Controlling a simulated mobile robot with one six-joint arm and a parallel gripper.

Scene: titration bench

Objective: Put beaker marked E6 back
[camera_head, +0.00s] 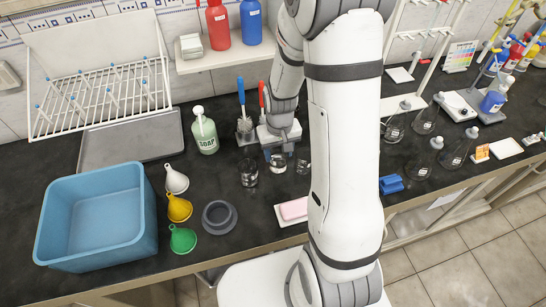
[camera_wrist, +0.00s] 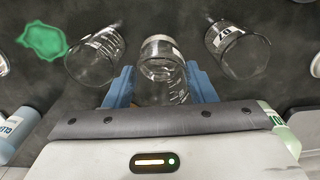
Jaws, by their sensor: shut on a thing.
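My gripper (camera_wrist: 162,82) has its blue fingers on both sides of a clear glass beaker (camera_wrist: 162,70) and is shut on it. This held beaker (camera_head: 278,161) also shows under my gripper (camera_head: 278,150) in the head view. Its white label is not readable, so I cannot tell if it is E6. A second beaker (camera_wrist: 95,60) stands on the left in the wrist view, its label unreadable. A third beaker (camera_wrist: 240,50) stands on the right, with a label that is not clearly legible. I cannot tell whether the held beaker touches the bench.
A soap bottle (camera_head: 204,133) and a blue basin (camera_head: 98,218) stand to the left. A pink item on a tray (camera_head: 294,209) lies in front. Several flasks (camera_head: 424,160) stand to the right.

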